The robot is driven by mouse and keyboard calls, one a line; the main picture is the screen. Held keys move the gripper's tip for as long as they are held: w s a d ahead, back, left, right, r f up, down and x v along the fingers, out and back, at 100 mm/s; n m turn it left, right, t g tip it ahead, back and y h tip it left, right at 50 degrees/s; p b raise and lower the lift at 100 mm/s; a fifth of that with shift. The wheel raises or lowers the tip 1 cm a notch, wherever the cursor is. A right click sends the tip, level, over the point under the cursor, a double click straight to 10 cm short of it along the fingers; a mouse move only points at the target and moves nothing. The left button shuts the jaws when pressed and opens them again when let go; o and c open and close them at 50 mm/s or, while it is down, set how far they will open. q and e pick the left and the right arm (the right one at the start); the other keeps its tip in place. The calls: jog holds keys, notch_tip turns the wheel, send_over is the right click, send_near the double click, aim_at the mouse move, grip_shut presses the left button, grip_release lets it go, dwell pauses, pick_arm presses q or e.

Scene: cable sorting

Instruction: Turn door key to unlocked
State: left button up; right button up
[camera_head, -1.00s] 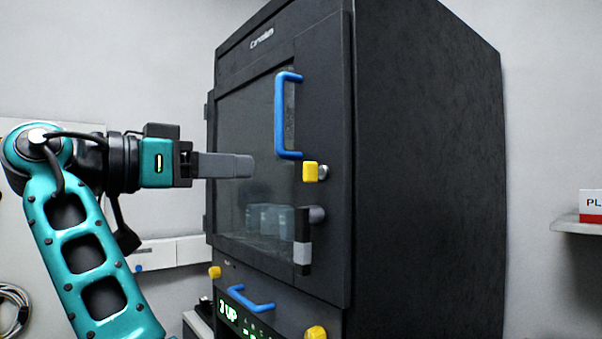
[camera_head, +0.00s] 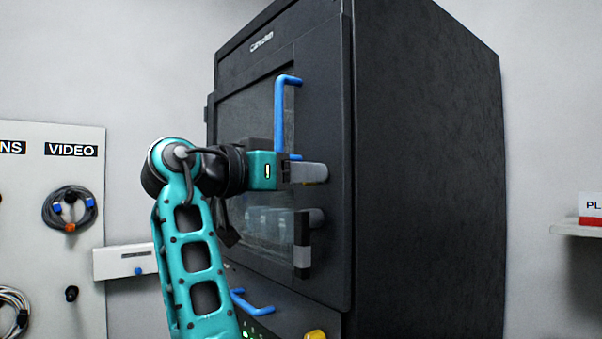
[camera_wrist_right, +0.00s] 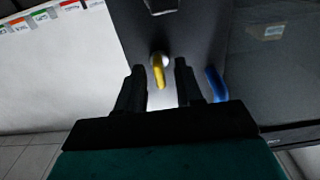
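The yellow door key (camera_wrist_right: 159,74) sits in a round metal lock on the dark cabinet door (camera_head: 325,110). In the right wrist view it lies between the two dark fingers of my right gripper (camera_wrist_right: 158,88), with a gap on each side. The right gripper is open. In the head view the right gripper (camera_head: 308,173) is at the door's right part, in front of the key, and hides nearly all of it. Contact with the door cannot be told. My left gripper is not in view.
A blue door handle (camera_head: 281,115) stands just above the gripper; it also shows in the right wrist view (camera_wrist_right: 215,85). A black and grey lever (camera_head: 302,245) is just below. A lower blue handle (camera_head: 250,303) and yellow knob (camera_head: 315,335) lie beneath. A wall shelf (camera_head: 580,230) is at right.

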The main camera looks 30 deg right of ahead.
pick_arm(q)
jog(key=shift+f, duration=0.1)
pick_arm(e)
grip_shut()
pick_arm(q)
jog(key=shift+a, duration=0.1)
pick_arm(e)
jog(key=shift+m, duration=0.3)
pick_arm(q)
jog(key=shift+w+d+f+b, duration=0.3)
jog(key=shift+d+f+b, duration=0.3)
jog(key=shift+b, duration=0.8)
pick_arm(e)
jog(key=shift+s+f+m, duration=0.1)
jog(key=shift+m, duration=4.25)
jog(key=shift+s+m, duration=0.1)
jog(key=shift+m, duration=4.25)
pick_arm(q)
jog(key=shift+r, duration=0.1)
